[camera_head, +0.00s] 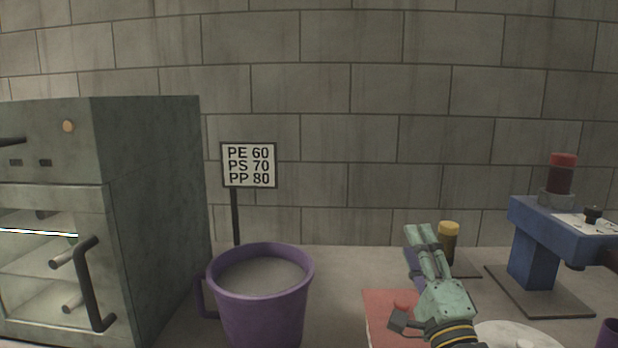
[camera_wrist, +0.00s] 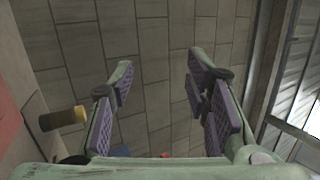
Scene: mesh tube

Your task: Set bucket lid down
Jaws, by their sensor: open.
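A purple bucket (camera_head: 260,310) with a side handle stands upright on the counter. Its top is uncovered and grey contents show inside. A pale round disc (camera_head: 512,335) with a small knob, which looks like the lid, lies at the bottom edge of the head view, partly cut off. It is just right of my gripper (camera_head: 421,230) and apart from the bucket. My gripper is open and empty above the red mat. In the wrist view its purple finger pads (camera_wrist: 160,85) are wide apart with nothing between them.
A grey oven (camera_head: 150,200) stands at the left and a sign (camera_head: 249,165) behind the bucket. A red mat (camera_head: 378,308), a yellow-capped jar (camera_head: 448,242) and a blue device (camera_head: 535,255) are at the right. The counter between bucket and mat is clear.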

